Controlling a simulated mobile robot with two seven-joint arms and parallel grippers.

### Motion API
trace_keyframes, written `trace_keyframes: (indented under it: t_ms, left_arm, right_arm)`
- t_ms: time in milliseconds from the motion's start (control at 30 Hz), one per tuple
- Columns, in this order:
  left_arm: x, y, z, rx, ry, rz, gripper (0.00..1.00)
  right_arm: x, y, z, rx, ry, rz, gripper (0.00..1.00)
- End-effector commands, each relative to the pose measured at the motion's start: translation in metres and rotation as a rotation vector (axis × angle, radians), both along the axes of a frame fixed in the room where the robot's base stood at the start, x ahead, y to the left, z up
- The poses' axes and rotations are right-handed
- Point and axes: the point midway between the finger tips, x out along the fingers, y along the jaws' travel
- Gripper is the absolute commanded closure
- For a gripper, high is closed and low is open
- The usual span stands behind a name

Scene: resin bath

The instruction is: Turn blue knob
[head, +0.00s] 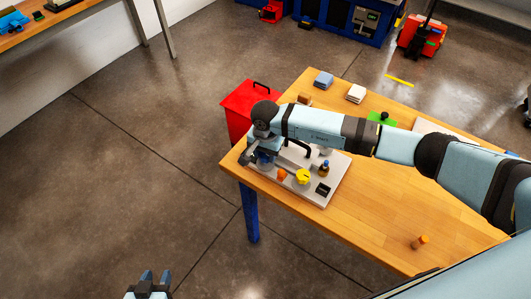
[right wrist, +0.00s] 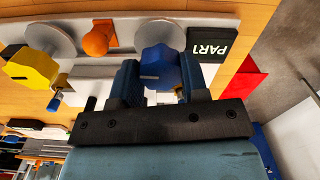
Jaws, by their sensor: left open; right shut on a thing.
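The blue knob (right wrist: 160,68) sits on the grey panel between the two fingers of my right gripper (right wrist: 160,80) in the right wrist view. The fingers are shut on it, one on each side. In the head view my right gripper (head: 257,156) reaches down at the left end of the grey panel (head: 312,196), and its wrist hides most of the knob. My left gripper (head: 153,283) is open and empty at the bottom edge of the head view, over the floor, well away from the panel.
A yellow knob (head: 303,176), an orange knob (head: 282,174) and a small dark bottle (head: 325,168) are on the panel. A red box (head: 243,105) stands beyond the table's left edge. The table's front right (head: 375,225) is mostly clear.

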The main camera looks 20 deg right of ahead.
Motion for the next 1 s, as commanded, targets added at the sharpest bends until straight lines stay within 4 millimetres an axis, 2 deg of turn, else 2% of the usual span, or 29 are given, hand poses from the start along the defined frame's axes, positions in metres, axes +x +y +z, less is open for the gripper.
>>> trace_keyframes:
  t_ms: [633,1000]
  left_arm:
    - [0.0,-0.011,-0.041,-0.014,0.006,-0.021,0.6]
    - [0.002,-0.008,-0.061,-0.01,-0.001,-0.019,0.6]
  right_arm:
    - [0.001,0.0,-0.002,0.001,-0.004,-0.55,0.83]
    - [0.0,-0.001,-0.002,0.0,-0.003,-0.902,0.83]
